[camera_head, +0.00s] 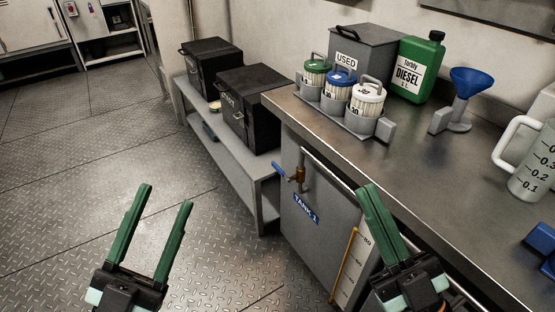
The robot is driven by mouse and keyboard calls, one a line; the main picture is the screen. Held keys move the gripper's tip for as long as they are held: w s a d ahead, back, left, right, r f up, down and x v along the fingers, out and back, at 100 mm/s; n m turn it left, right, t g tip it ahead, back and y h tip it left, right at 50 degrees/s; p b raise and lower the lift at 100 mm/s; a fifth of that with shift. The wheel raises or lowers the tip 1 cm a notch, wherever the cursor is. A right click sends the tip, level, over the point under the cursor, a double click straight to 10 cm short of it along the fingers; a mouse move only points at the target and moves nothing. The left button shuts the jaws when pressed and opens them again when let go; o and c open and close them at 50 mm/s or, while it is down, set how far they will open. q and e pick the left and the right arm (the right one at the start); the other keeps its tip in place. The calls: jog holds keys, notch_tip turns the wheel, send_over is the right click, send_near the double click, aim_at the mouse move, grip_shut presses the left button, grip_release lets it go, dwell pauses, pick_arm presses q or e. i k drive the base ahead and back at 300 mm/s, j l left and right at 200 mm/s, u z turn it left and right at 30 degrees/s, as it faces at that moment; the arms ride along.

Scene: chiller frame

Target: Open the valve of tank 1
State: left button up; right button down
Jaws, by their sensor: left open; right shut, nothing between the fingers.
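Tank 1 (322,235) is a grey cabinet-like tank under the counter, with a blue "TANK 1" label (306,208) on its front. Its valve (299,174) is a brass fitting with a blue lever (279,171) that points to the left. A level gauge (347,263) with a yellow tube is on the tank's right part. My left gripper (172,196) is open and empty over the floor, left of the valve and apart from it. My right gripper (377,212) is shut and empty, in front of the tank, right of the valve and apart from it.
The metal counter (415,180) holds a caddy (345,118) of canisters, a green diesel can (415,70), a blue funnel (467,85) and a measuring jug (535,165). A low grey shelf (235,160) with black boxes (250,100) stands left of the tank. The floor at left is clear.

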aim_at(288, 179)
jog(key=i+j, duration=0.7)
jog(key=j, duration=0.15)
jog(key=i+j+z, duration=0.1)
jog(key=z, duration=1.75)
